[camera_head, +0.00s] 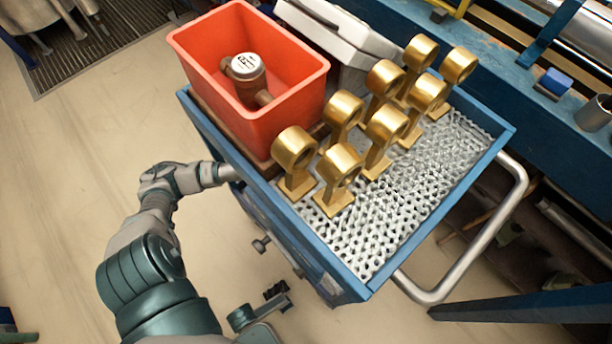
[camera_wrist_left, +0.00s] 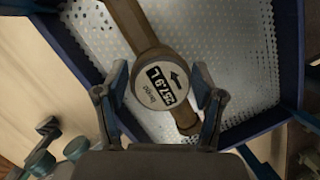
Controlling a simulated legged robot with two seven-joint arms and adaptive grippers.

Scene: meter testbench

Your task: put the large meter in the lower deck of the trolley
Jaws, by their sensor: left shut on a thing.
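The large meter (camera_wrist_left: 162,88), with a round white dial and a brown pipe body, is between the fingers of my left gripper (camera_wrist_left: 159,82) in the left wrist view. The gripper is shut on the round housing. The meter is over the perforated lower deck (camera_wrist_left: 232,35) of the blue trolley (camera_head: 330,282); I cannot tell whether it touches it. In the head view my left forearm reaches in under the upper deck (camera_head: 440,165), which hides the left gripper and this meter. My right gripper is in neither view.
On the upper deck stand a red bin (camera_head: 205,55) with another meter (camera_head: 247,72) in it, several brass ring-topped fittings (camera_head: 338,175) and a grey case (camera_head: 345,35). A handle (camera_head: 500,225) sticks out at the right. A blue bench (camera_head: 500,75) lies behind.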

